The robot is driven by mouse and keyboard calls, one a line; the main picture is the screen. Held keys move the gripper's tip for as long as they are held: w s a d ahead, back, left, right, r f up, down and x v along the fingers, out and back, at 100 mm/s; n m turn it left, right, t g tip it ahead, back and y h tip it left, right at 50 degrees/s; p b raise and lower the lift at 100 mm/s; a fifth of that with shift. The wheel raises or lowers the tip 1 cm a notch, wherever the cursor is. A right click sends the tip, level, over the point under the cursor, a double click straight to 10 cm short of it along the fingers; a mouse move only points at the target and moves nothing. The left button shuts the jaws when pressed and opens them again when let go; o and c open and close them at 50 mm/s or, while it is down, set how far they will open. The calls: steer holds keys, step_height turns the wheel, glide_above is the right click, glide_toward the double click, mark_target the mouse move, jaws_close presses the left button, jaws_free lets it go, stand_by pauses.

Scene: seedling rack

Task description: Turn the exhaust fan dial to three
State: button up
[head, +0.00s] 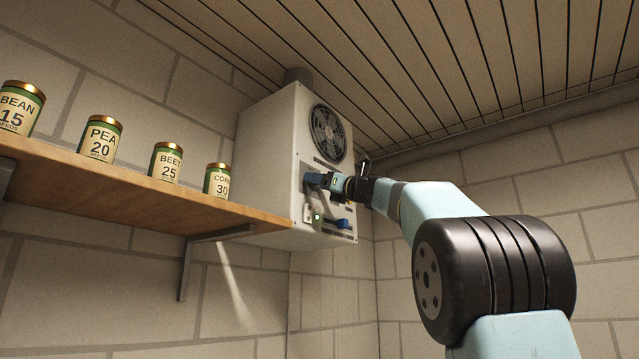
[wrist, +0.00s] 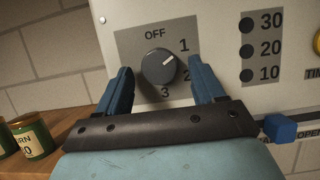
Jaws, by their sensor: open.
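The exhaust fan dial (wrist: 158,66) is a dark round knob on a grey plate in the wrist view, marked OFF, 1, 2 and 3 clockwise. Its white pointer line aims up and right, toward the 1. My gripper (wrist: 160,72) is open, with one blue finger left of the dial and one right of it. I cannot tell whether either finger touches the knob. In the head view my gripper (head: 318,180) is at the front of the white fan box (head: 268,160) and hides the dial. The fan (head: 328,132) sits above it.
Three dark round spots (wrist: 246,48) labelled 30, 20 and 10 are right of the dial. A blue slider knob (wrist: 281,128) sits lower right, close to my right finger. A wooden shelf (head: 130,186) with several seed tins (head: 103,138) runs left of the box.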

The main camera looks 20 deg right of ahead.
steer(key=shift+r, duration=0.1)
steer(key=shift+c, duration=0.3)
steer(key=c, duration=0.9)
steer(key=shift+a, duration=0.3)
steer(key=shift+c, duration=0.5)
steer(key=shift+d, duration=0.2)
